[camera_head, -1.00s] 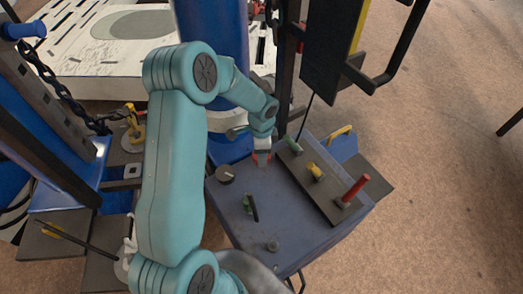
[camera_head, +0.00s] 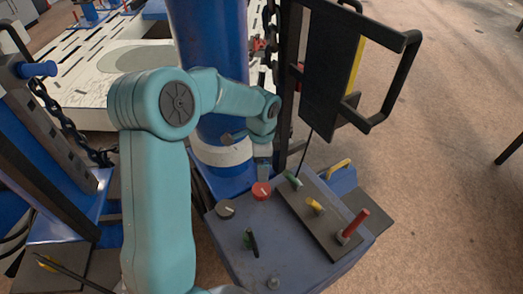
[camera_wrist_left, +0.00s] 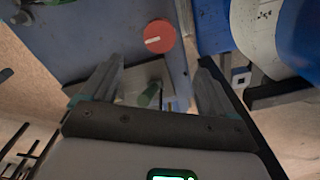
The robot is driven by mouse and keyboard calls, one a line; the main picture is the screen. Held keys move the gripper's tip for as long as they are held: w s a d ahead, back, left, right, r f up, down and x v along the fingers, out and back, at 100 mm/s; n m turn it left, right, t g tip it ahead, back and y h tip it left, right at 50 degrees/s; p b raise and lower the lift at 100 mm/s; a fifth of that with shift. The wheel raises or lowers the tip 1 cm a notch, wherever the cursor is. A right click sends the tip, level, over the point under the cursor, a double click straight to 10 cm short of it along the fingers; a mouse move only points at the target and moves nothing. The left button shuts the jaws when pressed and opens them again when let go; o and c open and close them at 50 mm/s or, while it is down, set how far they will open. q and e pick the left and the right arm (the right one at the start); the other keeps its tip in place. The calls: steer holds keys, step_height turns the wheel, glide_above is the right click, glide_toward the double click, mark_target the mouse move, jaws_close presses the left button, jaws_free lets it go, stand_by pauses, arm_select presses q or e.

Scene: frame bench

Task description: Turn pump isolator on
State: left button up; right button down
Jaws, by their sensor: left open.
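A round red knob (camera_head: 261,190) with a white mark sits on the blue panel box (camera_head: 235,240), near its far edge. It also shows in the wrist view (camera_wrist_left: 159,36). No label is readable, so I cannot tell for sure that it is the pump isolator. My left gripper (camera_head: 264,168) is just beyond the red knob, apart from it. In the wrist view the left gripper (camera_wrist_left: 152,85) is open, with a green lever (camera_wrist_left: 150,94) showing between its fingers. The green lever (camera_head: 293,180) stands on a dark plate. My right gripper is not in view.
The dark plate also bears a yellow lever (camera_head: 315,206) and a red lever (camera_head: 353,226). A dark knob (camera_head: 226,209) and a black switch (camera_head: 251,242) share the panel. A blue column (camera_head: 207,60) and a black frame (camera_head: 330,75) stand behind.

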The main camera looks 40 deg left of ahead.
arm_select(q)
steer(key=shift+r, duration=2)
